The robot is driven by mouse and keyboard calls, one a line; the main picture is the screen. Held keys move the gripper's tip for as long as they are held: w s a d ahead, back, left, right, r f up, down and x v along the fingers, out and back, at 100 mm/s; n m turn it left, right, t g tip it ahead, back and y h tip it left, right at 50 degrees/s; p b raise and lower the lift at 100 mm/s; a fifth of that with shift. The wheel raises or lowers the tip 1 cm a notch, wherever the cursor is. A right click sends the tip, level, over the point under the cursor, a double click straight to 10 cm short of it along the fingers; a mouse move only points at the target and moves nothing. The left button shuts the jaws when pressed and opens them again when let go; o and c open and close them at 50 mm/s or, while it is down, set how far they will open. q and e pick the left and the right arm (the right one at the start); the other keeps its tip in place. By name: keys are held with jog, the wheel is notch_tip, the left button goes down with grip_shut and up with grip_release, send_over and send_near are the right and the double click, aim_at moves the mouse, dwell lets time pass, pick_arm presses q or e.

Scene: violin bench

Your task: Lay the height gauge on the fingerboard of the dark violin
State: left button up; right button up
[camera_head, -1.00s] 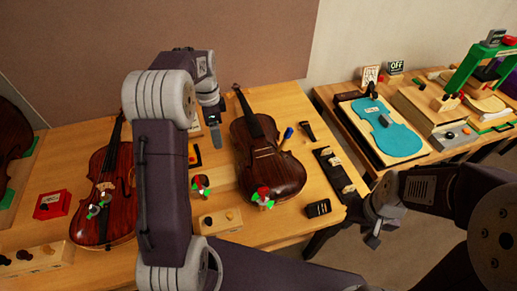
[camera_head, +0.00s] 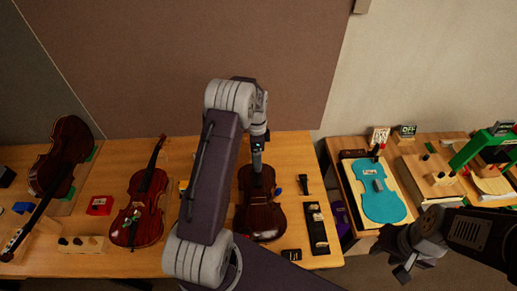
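The dark violin (camera_head: 262,222) lies on the bench with its neck pointing to the back. My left arm crosses in front of its left side. My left gripper (camera_head: 257,158) points down over the violin's neck and fingerboard and hides most of them. Its fingertips are small and end-on, so I cannot see whether they hold anything or touch the violin. I cannot make out the height gauge in this view. My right gripper (camera_head: 394,264) hangs at the lower right, with its fingers apart and empty, clear of the bench.
A redder violin (camera_head: 140,212) lies left of my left arm, and another violin (camera_head: 62,155) leans further left. A black tray (camera_head: 317,232) lies right of the dark violin. A second table holds a blue violin-shaped plate (camera_head: 380,195).

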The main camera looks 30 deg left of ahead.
pick_arm(q)
jog(key=shift+a, duration=0.1)
dwell(0.3)
jog(key=shift+f+b, duration=0.5)
jog(key=shift+f, duration=0.1)
jog(key=b, duration=0.3)
send_over(257, 177)
jog(key=shift+w+a+f, duration=0.1)
jog(key=shift+w+f, duration=0.05)
jog(key=shift+f, duration=2.2)
jog(key=shift+f+b, duration=1.55)
jog(key=shift+f, duration=0.8)
jog(key=o, duration=1.3)
jog(key=shift+r, duration=0.3)
jog(key=r, duration=0.3)
jog(key=r+b, duration=0.1)
jog(key=r, duration=0.1)
jog(key=r+b, duration=0.1)
jog(key=r, duration=0.2)
jog(key=shift+w+a+r, duration=0.25)
jog(key=shift+w+r, duration=0.05)
jog(key=shift+w, duration=0.05)
